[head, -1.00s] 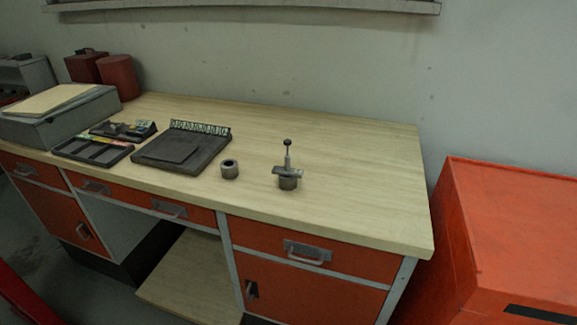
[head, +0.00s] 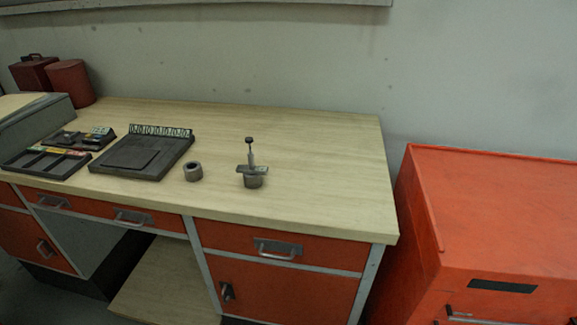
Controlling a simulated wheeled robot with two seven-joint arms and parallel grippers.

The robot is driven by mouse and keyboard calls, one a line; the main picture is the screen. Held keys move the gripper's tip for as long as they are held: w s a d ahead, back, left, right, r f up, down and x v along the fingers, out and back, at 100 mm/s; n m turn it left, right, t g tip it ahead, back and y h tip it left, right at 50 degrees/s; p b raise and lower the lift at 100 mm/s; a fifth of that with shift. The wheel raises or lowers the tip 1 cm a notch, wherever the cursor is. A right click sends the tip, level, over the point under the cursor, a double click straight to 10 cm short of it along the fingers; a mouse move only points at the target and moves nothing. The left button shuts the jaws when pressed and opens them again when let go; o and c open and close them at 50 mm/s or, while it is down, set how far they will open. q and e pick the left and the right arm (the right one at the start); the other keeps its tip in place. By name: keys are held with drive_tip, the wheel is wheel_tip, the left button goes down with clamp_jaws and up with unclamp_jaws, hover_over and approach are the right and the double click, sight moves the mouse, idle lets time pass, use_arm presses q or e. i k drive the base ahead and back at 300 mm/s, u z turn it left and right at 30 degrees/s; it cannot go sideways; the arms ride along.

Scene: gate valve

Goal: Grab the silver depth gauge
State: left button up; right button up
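The silver depth gauge (head: 251,169) stands upright on the wooden workbench (head: 310,150), right of the middle of its top. It has a thin stem with a dark knob on top and a flat crosspiece. It appears to rest on or in a short grey metal cylinder (head: 253,182). A separate grey metal ring (head: 193,172) with a hole stands to its left, apart from it. Neither of my grippers shows in the head view.
A dark square tray (head: 145,155) with a row of small parts along its back edge lies left of the ring. A dark compartment tray (head: 48,160) is further left. A red cabinet (head: 490,210) stands right of the bench. The bench top right of the gauge is clear.

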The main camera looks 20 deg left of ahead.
sight(251, 168)
drive_tip(key=z, duration=0.05)
drive_tip(key=i, duration=0.3)
drive_tip(key=u, duration=0.75)
